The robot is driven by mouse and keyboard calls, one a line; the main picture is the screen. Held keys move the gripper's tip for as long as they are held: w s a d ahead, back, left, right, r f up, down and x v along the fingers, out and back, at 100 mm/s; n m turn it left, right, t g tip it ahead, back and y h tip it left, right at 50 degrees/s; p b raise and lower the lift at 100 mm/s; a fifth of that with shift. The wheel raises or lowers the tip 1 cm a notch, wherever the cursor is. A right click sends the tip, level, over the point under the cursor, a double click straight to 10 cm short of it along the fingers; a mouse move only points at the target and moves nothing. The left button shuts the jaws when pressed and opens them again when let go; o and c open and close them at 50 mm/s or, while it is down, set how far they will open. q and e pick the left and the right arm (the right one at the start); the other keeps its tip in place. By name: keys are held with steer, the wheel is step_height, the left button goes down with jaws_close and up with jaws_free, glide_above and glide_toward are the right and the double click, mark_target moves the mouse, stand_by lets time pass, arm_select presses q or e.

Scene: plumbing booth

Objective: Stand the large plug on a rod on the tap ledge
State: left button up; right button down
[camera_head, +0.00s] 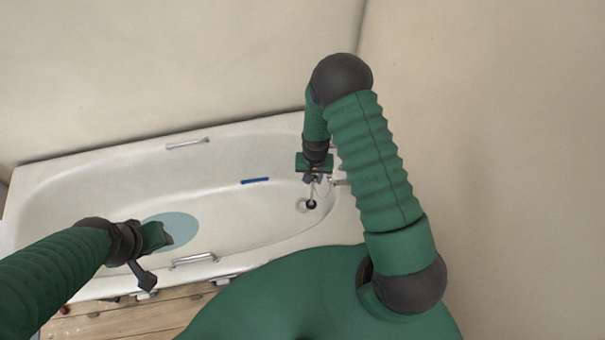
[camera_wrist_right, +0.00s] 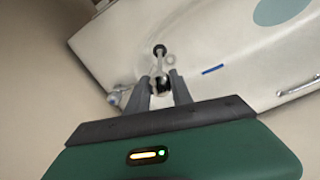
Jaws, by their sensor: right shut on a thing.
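The large plug on a rod (camera_head: 311,204) has a black head and a pale rod. My right gripper (camera_head: 313,180) is shut on the rod, with the plug head hanging below over the bath's right end. In the right wrist view, the rod runs from between the fingers (camera_wrist_right: 163,86) to the black plug head (camera_wrist_right: 160,49). The tap (camera_head: 339,182) is just right of my right gripper; it also shows in the wrist view (camera_wrist_right: 119,96). The tap ledge is partly hidden by my right arm. My left gripper (camera_head: 168,238) is over the near side of the bath; its jaw opening is unclear.
The white bath (camera_head: 110,163) has grab rails on the far (camera_head: 187,143) and near (camera_head: 194,259) sides. A blue strip (camera_head: 255,181) and a pale blue oval mat (camera_head: 183,226) lie inside. A pale drain ring (camera_wrist_right: 170,61) is beside the plug head. Walls close in behind and right.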

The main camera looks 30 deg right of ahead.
steer(key=s+d+f+b, duration=0.1)
steer(key=s+d+f, duration=0.1)
steer(key=s+d, duration=0.5)
steer(key=s+d+f+b, duration=0.1)
steer(key=s+d+f, duration=0.1)
steer(key=s+d, duration=0.5)
steer(key=shift+d, duration=2.45)
steer(key=shift+f, duration=0.15)
steer(key=shift+a, duration=0.1)
steer(key=c, duration=1.5)
jaws_free()
steer(key=o, duration=0.4)
steer(key=shift+o, duration=0.2)
